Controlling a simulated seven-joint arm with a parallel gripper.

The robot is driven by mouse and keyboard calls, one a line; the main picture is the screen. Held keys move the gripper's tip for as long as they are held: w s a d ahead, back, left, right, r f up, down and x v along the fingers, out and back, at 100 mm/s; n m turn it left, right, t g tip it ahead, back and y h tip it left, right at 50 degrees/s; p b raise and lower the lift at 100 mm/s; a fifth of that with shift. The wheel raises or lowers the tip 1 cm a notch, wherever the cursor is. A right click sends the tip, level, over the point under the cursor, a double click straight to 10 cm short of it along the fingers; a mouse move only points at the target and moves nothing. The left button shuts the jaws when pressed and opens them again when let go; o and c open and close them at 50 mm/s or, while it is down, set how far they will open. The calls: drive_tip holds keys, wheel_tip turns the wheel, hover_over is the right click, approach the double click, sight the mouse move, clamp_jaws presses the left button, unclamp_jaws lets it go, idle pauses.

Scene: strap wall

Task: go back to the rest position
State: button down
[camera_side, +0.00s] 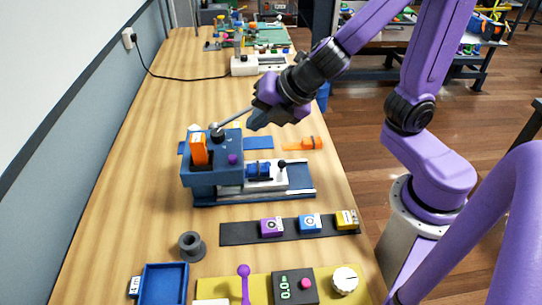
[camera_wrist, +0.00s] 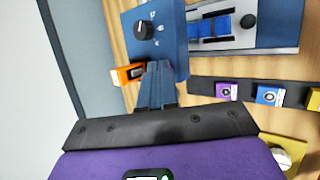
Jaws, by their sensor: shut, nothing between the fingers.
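My gripper (camera_side: 257,119) is in the air above the wooden bench, just right of and above the blue machine (camera_side: 212,178). Its two grey-blue fingers are together with nothing between them, as the wrist view shows (camera_wrist: 158,68). In the wrist view the fingertips overlap the near edge of the blue machine (camera_wrist: 165,30), beside its black dial (camera_wrist: 145,29). An orange block (camera_side: 199,149) stands upright at the machine's left side. A thin grey rod (camera_side: 236,117) runs from the machine's top toward my gripper; I cannot tell whether they touch.
A black strip (camera_side: 240,233) bears purple, blue and yellow blocks. A blue tray (camera_side: 165,285), a grey spool (camera_side: 191,246) and a yellow panel (camera_side: 265,285) with a purple lever are in front. A grey wall (camera_side: 60,130) borders the bench's left.

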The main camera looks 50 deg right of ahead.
drive_tip(key=s+d+f+m+g, duration=0.1)
drive_tip(key=s+d+m+g, duration=0.1)
drive_tip(key=s+m, duration=0.2)
drive_tip(key=s+d+m+g+h, duration=0.1)
drive_tip(key=s+d+m+g, duration=0.2)
drive_tip(key=s+m, duration=0.2)
drive_tip(key=s+d+f+m+g, duration=0.1)
drive_tip(key=s+d+m+g, duration=0.1)
drive_tip(key=s, duration=0.7)
drive_tip(key=d+m, duration=0.1)
drive_tip(key=m, duration=0.1)
drive_tip(key=shift+d+f+m, duration=0.2)
drive_tip(key=shift+f+m, duration=0.1)
drive_tip(key=shift+f, duration=0.05)
